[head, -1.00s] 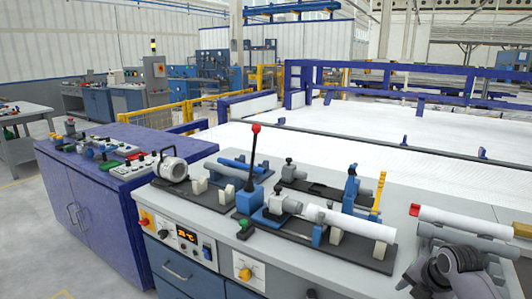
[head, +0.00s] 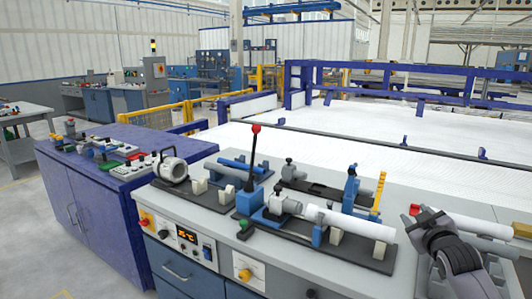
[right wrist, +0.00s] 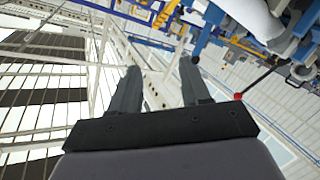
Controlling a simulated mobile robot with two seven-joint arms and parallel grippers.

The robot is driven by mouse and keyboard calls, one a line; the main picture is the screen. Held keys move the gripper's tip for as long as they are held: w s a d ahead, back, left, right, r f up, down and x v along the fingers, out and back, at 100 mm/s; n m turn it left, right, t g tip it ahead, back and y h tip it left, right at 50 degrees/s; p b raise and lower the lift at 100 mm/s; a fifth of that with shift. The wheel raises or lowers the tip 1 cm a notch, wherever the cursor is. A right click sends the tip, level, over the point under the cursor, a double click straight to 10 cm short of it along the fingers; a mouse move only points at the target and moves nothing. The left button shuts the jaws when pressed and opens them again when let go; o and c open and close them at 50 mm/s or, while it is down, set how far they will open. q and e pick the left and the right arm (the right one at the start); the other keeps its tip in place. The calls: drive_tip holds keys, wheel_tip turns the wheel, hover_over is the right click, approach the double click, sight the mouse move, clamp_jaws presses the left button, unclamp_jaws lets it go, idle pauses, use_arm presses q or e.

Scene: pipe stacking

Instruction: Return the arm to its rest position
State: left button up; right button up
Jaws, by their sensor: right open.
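My left gripper is not in view.
The grey workbench (head: 205,222) carries a black fixture with a white pipe (head: 350,222), a red-knobbed lever (head: 253,155) and a yellow upright piece (head: 379,192). A purple cabinet (head: 100,195) stands at left. Space above the bench is mostly open.

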drive_tip(key=s+a+f+m+g+y, duration=0.1)
drive_tip(key=s+a+f+y, duration=0.1)
drive_tip(key=s+a+f, duration=0.55)
drive_tip(key=s+a+f+m+g+y, duration=0.1)
drive_tip(key=s+a+f, duration=0.2)
drive_tip(key=s+f, duration=0.8)
drive_tip(key=s+a+f+g, duration=0.1)
drive_tip(key=s+a+f, duration=0.2)
drive_tip(key=s, duration=0.6)
drive_tip(key=s+a+f+g+y, duration=0.1)
drive_tip(key=s+a+f, duration=0.3)
drive_tip(key=s, duration=0.6)
drive_tip(key=shift+s+f+m+g, duration=0.2)
drive_tip(key=shift+f+m+g, duration=0.1)
drive_tip(key=shift+f+g, duration=0.55)
